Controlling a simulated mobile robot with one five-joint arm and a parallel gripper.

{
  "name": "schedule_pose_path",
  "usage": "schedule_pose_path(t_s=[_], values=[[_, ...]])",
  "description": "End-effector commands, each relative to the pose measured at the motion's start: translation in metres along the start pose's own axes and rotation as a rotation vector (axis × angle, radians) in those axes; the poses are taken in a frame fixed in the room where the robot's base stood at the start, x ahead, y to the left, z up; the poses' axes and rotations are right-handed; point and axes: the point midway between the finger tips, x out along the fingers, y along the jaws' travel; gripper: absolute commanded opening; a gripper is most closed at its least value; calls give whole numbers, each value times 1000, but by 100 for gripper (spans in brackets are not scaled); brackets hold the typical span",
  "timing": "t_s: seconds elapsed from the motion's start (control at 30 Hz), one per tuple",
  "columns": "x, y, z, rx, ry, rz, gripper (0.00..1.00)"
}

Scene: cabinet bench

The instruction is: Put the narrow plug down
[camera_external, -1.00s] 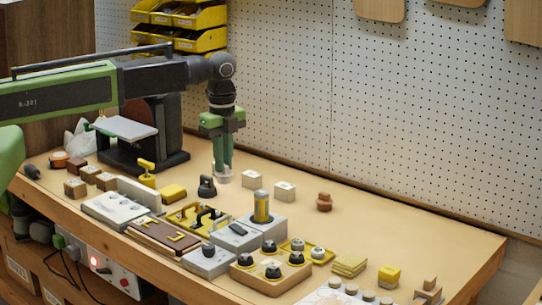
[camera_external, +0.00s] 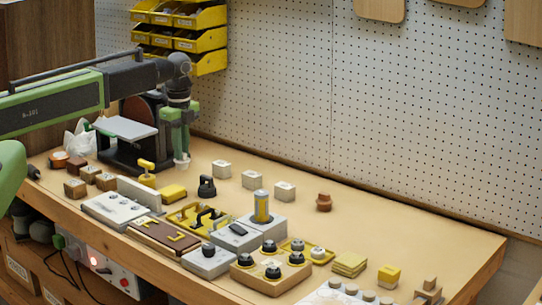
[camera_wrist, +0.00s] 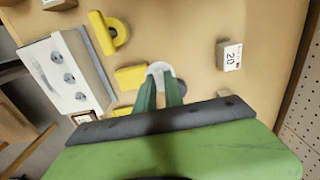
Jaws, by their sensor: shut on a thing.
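My gripper (camera_external: 181,158) is upright over the back left of the bench, just right of the black sanding machine. Its green fingers are shut on a small pale, round-topped piece (camera_wrist: 160,69), which I take to be the narrow plug. In the wrist view the piece shows between the fingertips (camera_wrist: 160,82). In the external view only a pale bit of it (camera_external: 182,164) shows at the finger ends. I cannot tell whether it touches the bench top.
White blocks (camera_external: 222,168) stand in a row to the right; one marked 20 shows in the wrist view (camera_wrist: 230,56). A yellow handled piece (camera_external: 147,172), yellow block (camera_external: 173,192) and black-knobbed weight (camera_external: 207,187) stand in front. The sanding machine (camera_external: 120,150) is close left.

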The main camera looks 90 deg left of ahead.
Motion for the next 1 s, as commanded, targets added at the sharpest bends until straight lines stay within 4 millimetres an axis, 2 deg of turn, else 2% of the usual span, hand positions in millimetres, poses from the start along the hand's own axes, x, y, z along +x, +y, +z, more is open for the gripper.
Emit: schedule_pose_path(t_s=[0.03, 0.23, 0.43, 0.67, 1.0], values=[[15, -10, 10, -3, 0, 0, 0], [26, -23, 33, 0, 0, 0, 0], [30, -24, 34, 1, 0, 0, 0], [68, -23, 34, 1, 0, 0, 0], [68, -23, 34, 1, 0, 0, 0]])
